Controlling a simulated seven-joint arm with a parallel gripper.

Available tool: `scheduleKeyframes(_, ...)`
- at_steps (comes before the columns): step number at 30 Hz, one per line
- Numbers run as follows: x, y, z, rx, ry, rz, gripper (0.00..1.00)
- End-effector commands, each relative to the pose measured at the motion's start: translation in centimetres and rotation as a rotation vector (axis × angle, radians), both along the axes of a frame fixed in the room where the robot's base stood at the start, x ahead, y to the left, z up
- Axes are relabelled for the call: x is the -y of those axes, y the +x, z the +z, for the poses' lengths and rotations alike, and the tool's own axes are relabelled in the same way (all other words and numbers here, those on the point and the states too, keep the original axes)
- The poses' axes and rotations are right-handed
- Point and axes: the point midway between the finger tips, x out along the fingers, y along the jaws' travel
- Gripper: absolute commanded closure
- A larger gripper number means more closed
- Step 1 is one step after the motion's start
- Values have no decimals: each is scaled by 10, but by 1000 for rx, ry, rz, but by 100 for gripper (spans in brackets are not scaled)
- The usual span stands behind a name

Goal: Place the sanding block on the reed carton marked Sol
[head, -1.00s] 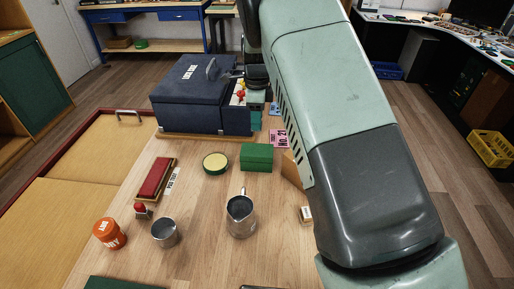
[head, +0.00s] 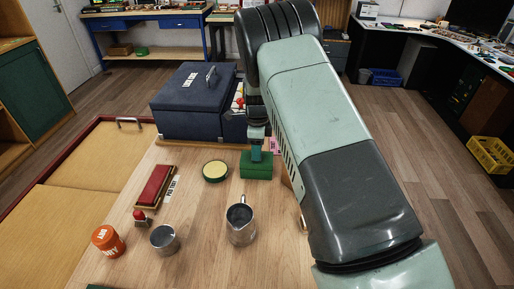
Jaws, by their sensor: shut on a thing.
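A green block (head: 256,172) stands on the wooden table in front of the blue case; no lettering is legible on it, and I take it to be the sanding block. My gripper (head: 256,158) points down at it, its teal fingers meeting its top. It appears shut on the block, which rests low at table level. The fingers' far side is hidden. No carton marked Sol can be read. Part of the table behind my arm is hidden.
A blue case (head: 190,110) stands behind left. A round tin (head: 215,171), a red pad on a wooden base (head: 155,186), a metal jug (head: 241,228), a metal cup (head: 164,240) and an orange jar (head: 107,241) stand nearby. The table's front middle is clear.

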Motion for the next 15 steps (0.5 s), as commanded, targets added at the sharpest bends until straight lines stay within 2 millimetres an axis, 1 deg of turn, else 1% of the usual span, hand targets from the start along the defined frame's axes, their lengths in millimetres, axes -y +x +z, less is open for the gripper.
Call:
scheduleKeyframes(1,0,0,-2,-1,0,0,86)
scheduleKeyframes(2,0,0,-2,-1,0,0,54)
scheduleKeyframes(6,0,0,-2,-1,0,0,33)
scheduleKeyframes(7,0,0,-2,-1,0,0,30)
scheduleKeyframes(15,0,0,-1,0,0,0,30)
